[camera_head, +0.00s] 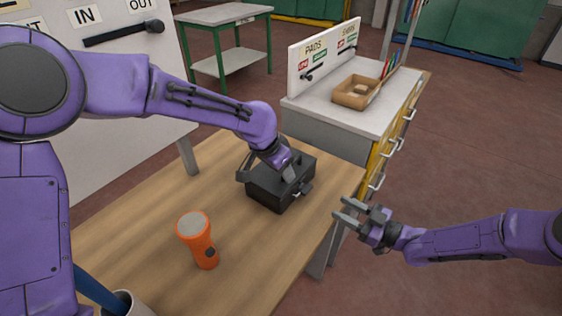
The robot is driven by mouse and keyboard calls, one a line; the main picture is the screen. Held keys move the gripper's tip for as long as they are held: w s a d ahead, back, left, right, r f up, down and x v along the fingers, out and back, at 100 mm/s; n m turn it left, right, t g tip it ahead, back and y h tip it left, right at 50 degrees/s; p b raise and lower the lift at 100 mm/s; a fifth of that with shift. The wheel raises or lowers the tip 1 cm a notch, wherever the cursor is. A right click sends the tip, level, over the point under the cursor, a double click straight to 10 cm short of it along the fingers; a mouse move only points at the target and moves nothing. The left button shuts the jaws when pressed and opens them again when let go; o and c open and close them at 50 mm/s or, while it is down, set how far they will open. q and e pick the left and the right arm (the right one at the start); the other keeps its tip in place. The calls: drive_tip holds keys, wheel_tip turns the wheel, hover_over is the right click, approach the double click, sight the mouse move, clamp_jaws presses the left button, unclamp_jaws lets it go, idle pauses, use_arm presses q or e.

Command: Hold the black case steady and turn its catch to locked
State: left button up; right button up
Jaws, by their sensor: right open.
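The black case (269,194) sits on the wooden table near its far right edge. A small grey part that looks like its catch (306,188) is on the side facing right; its setting is too small to read. My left gripper (289,174) reaches down onto the top of the case. Its fingers are partly hidden against the case, so I cannot tell whether they grip it. My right gripper (344,212) is open and empty, just off the right edge of the table, to the right of the case and apart from it.
A cup (128,303) with a blue item is at the near left. A drawer cabinet (325,116) with a tray (356,91) stands behind. The table's right front is clear.

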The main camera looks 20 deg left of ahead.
use_arm(q)
drive_tip(key=shift+w+d+f, duration=0.1)
drive_tip(key=shift+d+f, duration=0.05)
drive_tip(key=shift+f, duration=0.4)
